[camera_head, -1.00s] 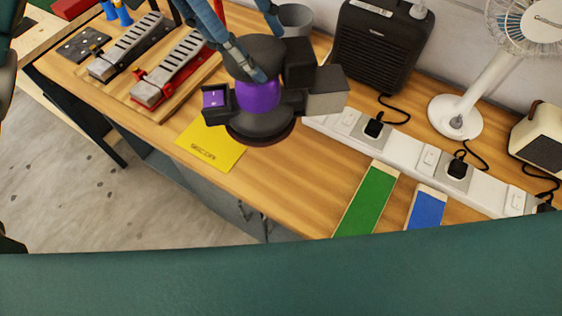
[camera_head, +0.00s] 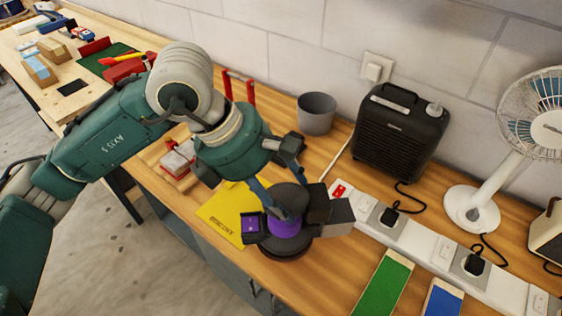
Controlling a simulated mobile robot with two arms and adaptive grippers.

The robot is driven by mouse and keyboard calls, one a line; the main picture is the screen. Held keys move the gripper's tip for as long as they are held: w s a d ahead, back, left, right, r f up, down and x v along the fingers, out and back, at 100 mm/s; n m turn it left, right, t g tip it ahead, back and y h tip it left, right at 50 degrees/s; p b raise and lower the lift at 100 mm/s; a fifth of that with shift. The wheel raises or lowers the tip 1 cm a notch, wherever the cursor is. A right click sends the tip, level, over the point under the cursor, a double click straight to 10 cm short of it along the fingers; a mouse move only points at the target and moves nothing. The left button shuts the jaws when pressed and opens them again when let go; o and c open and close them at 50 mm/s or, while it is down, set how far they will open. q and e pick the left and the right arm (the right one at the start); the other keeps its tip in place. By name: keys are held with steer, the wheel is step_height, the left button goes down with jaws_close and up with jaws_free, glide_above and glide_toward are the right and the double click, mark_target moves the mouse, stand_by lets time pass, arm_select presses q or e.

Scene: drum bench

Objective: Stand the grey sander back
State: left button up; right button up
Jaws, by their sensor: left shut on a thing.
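The grey sander (camera_head: 284,247) is dark, with a purple band around its middle, a purple switch at its left and a grey box at its right. My left gripper (camera_head: 285,215) reaches down from the upper left and is shut on the sander around its top and purple band. The sander is roughly upright over the front part of the wooden bench, beside the yellow sheet. I cannot tell whether its base touches the bench. My right gripper is out of view.
A white power strip (camera_head: 412,240) with plugs runs right of the sander. The yellow sheet (camera_head: 229,214) lies to its left. A grey cup (camera_head: 316,113), a black heater (camera_head: 395,132) and a white fan (camera_head: 472,210) stand behind. Green (camera_head: 382,286) and blue (camera_head: 443,299) strips lie at front right.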

arm_select(q)
step_height(320, 180, down, 2)
steer(key=shift+w+f, duration=0.1)
steer(key=shift+f, duration=0.05)
steer(key=shift+f+p, duration=0.7)
steer(key=shift+f, duration=1.3)
steer(key=shift+d, duration=0.1)
steer(key=shift+f+b, duration=0.25)
steer(key=shift+b, duration=0.2)
steer(key=shift+s+f, duration=0.2)
